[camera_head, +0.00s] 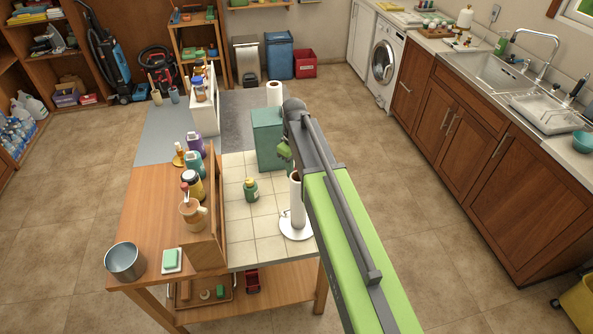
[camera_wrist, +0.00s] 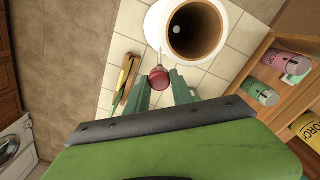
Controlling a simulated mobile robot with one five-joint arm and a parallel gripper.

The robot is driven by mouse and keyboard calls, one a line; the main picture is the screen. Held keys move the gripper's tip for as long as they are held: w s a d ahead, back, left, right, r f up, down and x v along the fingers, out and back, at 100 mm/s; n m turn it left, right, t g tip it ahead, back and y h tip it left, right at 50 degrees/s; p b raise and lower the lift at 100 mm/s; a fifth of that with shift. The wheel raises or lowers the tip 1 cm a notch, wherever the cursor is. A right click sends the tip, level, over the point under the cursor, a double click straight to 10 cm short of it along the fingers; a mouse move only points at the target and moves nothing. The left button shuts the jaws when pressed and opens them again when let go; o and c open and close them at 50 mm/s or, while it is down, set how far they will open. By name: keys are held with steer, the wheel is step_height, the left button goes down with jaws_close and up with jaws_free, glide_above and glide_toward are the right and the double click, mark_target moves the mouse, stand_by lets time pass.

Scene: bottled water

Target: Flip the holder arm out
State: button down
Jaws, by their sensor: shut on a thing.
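The holder (camera_head: 297,230) stands on the tiled part of the table with a slim white roll (camera_head: 297,203) upright on it. The wrist view looks down into the roll's brown tube (camera_wrist: 196,32). A red knob (camera_wrist: 158,78) on a thin rod sits beside the tube, seemingly the end of the holder arm. My gripper (camera_wrist: 163,82) has its green fingers on both sides of the knob and is shut on it. In the head view my gripper (camera_head: 285,150) is above and beyond the roll, and my arm hides part of it; the knob is not visible there.
A teal box (camera_head: 267,138) stands close behind my gripper. A small green bottle (camera_head: 251,190) stands left of the roll. A wooden rack (camera_head: 217,215) with bottles borders the tiles. The wrist view shows wooden-handled items (camera_wrist: 124,84) left of my fingers.

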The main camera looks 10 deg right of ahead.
steer(key=shift+w+a+n, duration=0.45)
steer(key=shift+a+n, duration=0.15)
steer(key=shift+n, duration=1.2)
steer(key=shift+w+a+n, duration=0.45)
steer(key=shift+a+n, duration=0.2)
steer(key=shift+n, duration=1.15)
steer(key=shift+w+a+n, duration=0.45)
steer(key=shift+a+n, duration=0.15)
steer(key=shift+n, duration=1.2)
steer(key=c, duration=1.1)
jaws_free()
steer(key=shift+a, duration=0.1)
step_height(320, 180, up, 18)
steer(key=p, duration=1.7)
steer(key=shift+f, duration=0.25)
